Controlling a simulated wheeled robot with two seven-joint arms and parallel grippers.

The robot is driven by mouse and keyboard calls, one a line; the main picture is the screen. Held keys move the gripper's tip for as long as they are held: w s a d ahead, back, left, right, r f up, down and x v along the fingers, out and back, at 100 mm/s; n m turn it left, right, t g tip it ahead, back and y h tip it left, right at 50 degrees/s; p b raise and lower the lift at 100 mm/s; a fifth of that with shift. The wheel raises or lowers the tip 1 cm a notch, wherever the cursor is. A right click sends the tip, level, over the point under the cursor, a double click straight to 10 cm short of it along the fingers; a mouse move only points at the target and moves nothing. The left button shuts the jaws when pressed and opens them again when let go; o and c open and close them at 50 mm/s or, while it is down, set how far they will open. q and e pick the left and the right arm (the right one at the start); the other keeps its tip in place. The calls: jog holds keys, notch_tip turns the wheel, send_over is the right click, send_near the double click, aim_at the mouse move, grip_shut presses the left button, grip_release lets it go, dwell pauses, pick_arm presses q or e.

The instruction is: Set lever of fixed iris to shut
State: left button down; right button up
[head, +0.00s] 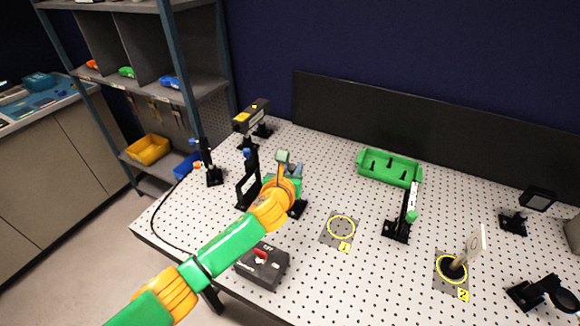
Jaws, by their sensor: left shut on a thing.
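My left arm reaches in from the lower left, and my left gripper (284,174) is at a small fixture on the perforated table. The gripper is shut on a small part there, which looks like the lever of the iris; its tips and the lever are hard to make out. The fixture's black base (298,208) shows just right of the gripper. My wrist hides most of the fixture, so the iris opening and the lever's exact angle cannot be seen. My right gripper is not in view.
A black mount with a blue top (247,182) stands close left of the gripper. A dark box with a red switch (262,265) sits below my forearm.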

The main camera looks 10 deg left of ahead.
pick_arm(q)
jog(key=c, duration=0.7)
grip_release()
jog(key=shift+f, duration=0.1)
jog(key=shift+o, duration=0.3)
jog(key=shift+w, duration=0.15)
